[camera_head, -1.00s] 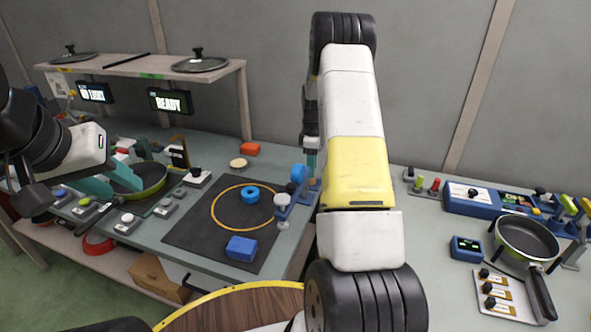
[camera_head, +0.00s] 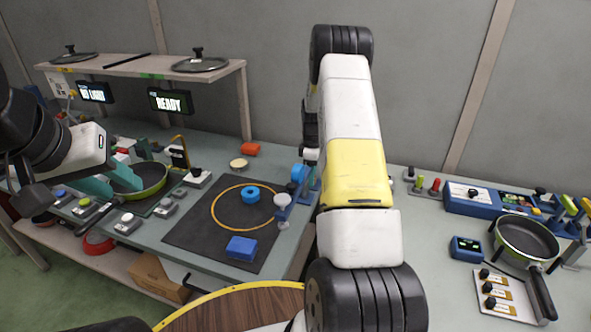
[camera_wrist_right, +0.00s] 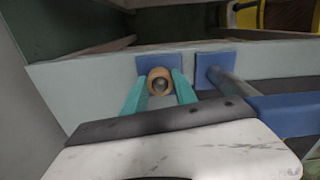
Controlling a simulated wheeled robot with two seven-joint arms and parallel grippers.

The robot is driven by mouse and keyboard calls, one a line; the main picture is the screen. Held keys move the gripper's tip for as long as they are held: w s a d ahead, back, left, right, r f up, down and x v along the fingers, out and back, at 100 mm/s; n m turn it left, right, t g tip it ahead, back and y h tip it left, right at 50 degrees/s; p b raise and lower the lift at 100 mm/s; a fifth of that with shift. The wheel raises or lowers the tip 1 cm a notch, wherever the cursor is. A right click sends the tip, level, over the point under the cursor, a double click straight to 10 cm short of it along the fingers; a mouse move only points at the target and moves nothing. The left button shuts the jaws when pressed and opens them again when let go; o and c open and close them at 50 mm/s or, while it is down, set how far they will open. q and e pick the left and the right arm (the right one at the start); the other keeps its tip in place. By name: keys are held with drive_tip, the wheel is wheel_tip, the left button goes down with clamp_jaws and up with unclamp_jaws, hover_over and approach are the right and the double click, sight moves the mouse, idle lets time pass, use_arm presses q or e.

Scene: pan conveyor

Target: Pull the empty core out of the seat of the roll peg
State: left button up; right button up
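In the right wrist view the empty core (camera_wrist_right: 152,75) is a small orange-brown ring seen end-on, with a dark round end inside it. It sits in front of a blue plate (camera_wrist_right: 145,62) on a pale wall edge. The two teal fingers of my right gripper (camera_wrist_right: 160,87) lie on either side of the core, very close to it. I cannot tell whether they press on it. In the head view my right arm hides the gripper and core. My left gripper (camera_head: 111,182) is open beside a green-rimmed pan (camera_head: 152,183).
A second blue plate with a grey rod (camera_wrist_right: 228,82) stands right of the core. A dark mat (camera_head: 190,235) holds a blue ring (camera_head: 250,194) and blue block (camera_head: 241,248). Another pan (camera_head: 527,240) is far right.

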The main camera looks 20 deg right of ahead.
drive_tip(key=c, duration=0.4)
drive_tip(key=shift+r, duration=0.15)
drive_tip(key=shift+r, duration=2.4)
drive_tip(key=shift+r, duration=0.1)
wheel_tip(320, 180, up, 7)
drive_tip(key=shift+r, duration=0.15)
